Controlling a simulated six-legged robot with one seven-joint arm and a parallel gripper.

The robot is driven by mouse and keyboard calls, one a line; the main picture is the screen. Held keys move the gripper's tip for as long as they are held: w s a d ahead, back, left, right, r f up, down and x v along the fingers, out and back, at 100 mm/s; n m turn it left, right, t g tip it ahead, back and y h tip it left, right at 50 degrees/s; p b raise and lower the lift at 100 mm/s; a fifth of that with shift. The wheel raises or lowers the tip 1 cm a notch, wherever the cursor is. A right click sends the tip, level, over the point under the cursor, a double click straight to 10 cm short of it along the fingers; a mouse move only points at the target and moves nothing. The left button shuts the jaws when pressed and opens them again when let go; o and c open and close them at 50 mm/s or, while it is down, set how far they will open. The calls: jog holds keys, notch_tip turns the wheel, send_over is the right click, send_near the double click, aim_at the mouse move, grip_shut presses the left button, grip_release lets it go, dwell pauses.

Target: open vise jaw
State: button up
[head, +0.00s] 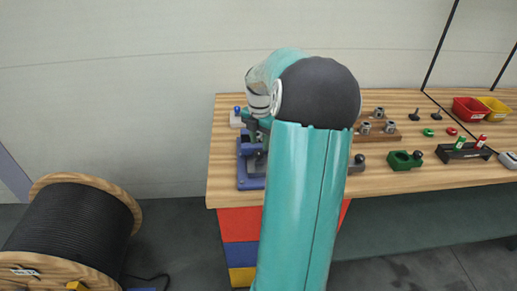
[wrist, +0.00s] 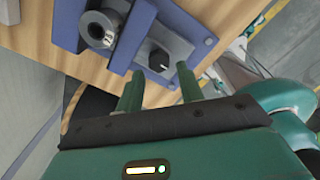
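The blue vise (head: 243,178) sits at the left end of the wooden bench, partly hidden by my arm in the head view. In the wrist view its blue base (wrist: 198,36) carries a grey block with a black knob (wrist: 158,58). A grey round part (wrist: 98,32) lies to the left, beyond a raised blue wall (wrist: 130,38). My gripper (wrist: 160,70) is open, its two green fingers apart. The knob shows between and just beyond the fingertips; I cannot tell whether they touch it. In the head view the fingers are mostly hidden behind my arm.
The wooden bench (head: 225,135) holds a brown block with metal fittings (head: 385,134), a green clamp-like part (head: 402,160), and red (head: 467,108) and yellow (head: 494,107) bins on the right. A large cable reel (head: 75,230) stands on the floor at left.

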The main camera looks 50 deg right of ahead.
aim_at(259, 152)
jog(key=shift+w+f, duration=0.1)
jog(key=shift+f, duration=1.85)
grip_shut()
jog(key=shift+a, duration=0.1)
